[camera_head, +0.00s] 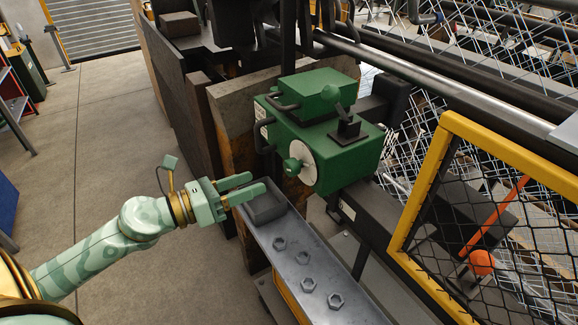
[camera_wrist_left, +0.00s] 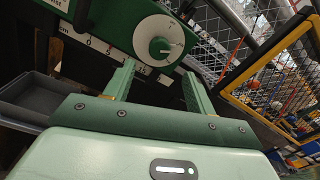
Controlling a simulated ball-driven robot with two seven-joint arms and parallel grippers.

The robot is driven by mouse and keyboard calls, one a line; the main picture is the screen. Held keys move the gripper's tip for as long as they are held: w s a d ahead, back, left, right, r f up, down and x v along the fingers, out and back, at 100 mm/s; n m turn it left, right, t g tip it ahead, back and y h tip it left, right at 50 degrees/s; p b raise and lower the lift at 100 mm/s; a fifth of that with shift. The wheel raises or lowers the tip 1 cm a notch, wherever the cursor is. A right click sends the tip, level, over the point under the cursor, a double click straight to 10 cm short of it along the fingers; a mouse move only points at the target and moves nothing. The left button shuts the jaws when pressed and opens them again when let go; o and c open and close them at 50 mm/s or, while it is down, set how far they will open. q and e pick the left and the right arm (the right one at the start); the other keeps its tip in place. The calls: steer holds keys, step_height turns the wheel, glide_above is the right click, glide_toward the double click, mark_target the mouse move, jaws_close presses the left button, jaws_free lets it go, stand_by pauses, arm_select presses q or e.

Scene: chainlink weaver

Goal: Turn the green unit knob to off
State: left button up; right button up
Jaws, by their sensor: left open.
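The green unit (camera_head: 345,160) is a green box mounted on the machine. Its green knob (camera_head: 293,166) sits on a white round dial (camera_head: 308,172) on the face toward my left arm. In the left wrist view the knob (camera_wrist_left: 160,47) shows on the white dial (camera_wrist_left: 150,30), just beyond my fingers; the dial's lettering is too small to read. My left gripper (camera_head: 257,183) is open and empty, pointing toward the knob, left of it and a little lower in the head view. The fingers look apart from the knob. My right gripper is not in view.
A metal bar with several hex nuts (camera_head: 290,258) and a dark block (camera_head: 267,208) lies below and in front of the unit. A yellow-framed mesh guard (camera_head: 425,200) stands to the right. In the wrist view a grey tray (camera_wrist_left: 40,95) is at left. Floor is clear at left.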

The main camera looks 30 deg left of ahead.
mark_target(287, 170)
arm_select(q)
steer(key=p+x, duration=0.3)
steer(key=x, duration=0.6)
steer(key=shift+w+r, duration=0.15)
steer(key=shift+w, duration=0.05)
steer(key=shift+w+d, duration=0.25)
steer(key=shift+w, duration=0.1)
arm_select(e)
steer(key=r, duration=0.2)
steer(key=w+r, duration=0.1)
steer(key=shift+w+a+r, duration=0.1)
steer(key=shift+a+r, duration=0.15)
arm_select(q)
steer(key=c, duration=1)
